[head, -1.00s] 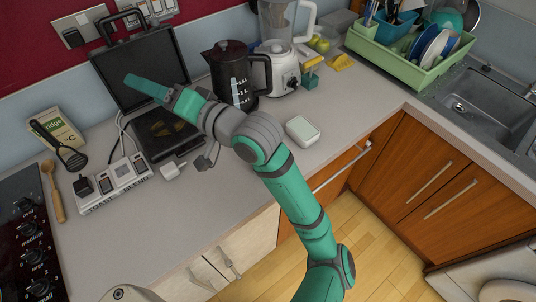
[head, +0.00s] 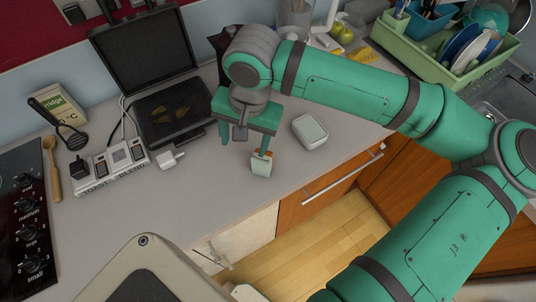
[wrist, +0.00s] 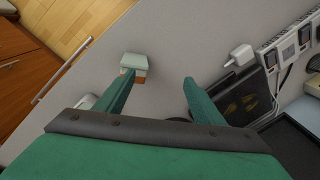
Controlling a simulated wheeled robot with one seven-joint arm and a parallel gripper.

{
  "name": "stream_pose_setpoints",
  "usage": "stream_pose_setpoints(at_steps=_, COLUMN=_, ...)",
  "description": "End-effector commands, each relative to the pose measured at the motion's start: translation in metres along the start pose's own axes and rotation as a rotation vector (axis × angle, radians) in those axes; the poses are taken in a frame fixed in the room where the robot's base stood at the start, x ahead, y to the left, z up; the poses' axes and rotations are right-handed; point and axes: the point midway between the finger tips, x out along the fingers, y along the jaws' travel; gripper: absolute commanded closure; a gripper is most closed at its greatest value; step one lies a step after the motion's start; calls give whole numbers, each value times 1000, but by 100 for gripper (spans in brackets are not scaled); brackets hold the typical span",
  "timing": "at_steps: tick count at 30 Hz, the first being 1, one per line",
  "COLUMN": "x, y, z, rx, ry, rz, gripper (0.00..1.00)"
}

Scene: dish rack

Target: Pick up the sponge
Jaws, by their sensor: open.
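A small block with a pale top and an orange side, which looks like the sponge (head: 262,166), is on the grey counter near its front edge. It also shows in the wrist view (wrist: 134,62), just beyond the tip of the left finger there. My gripper (head: 243,148) is open and empty, pointing down over the counter. In the head view its right finger overlaps the block; I cannot tell whether they touch. In the wrist view (wrist: 159,79) the space between the fingertips shows bare counter.
A white rounded box (head: 310,131) stands right of the block. A white plug (head: 170,159), a power strip (head: 110,167) and an open black appliance (head: 172,112) are to the left. A yellow item (head: 361,56) and a green dish rack (head: 440,62) are at the back right.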

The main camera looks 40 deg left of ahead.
Motion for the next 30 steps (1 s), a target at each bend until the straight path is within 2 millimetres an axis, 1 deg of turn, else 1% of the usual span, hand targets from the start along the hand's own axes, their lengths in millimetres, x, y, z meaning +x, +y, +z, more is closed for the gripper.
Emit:
stream_pose_setpoints(at_steps=1, x=-2, y=12, z=0, rx=18, ry=-2, rz=49, gripper=38)
stream_pose_setpoints(at_steps=3, x=-4, y=23, z=2, rx=40, ry=-8, rz=95, gripper=38)
stream_pose_setpoints(at_steps=6, x=-5, y=32, z=3, rx=57, ry=-14, rz=135, gripper=38)
stream_pose_setpoints(at_steps=8, x=-2, y=35, z=4, rx=62, ry=-17, rz=146, gripper=38)
stream_pose_setpoints(at_steps=11, x=9, y=37, z=4, rx=64, ry=-18, rz=152, gripper=38)
stream_pose_setpoints(at_steps=15, x=30, y=39, z=5, rx=62, ry=-19, rz=151, gripper=38)
stream_pose_setpoints(at_steps=18, x=42, y=41, z=5, rx=62, ry=-18, rz=149, gripper=38)
stream_pose_setpoints(at_steps=25, x=56, y=43, z=4, rx=63, ry=-17, rz=149, gripper=38)
stream_pose_setpoints(at_steps=30, x=79, y=47, z=0, rx=63, ry=-17, rz=150, gripper=38)
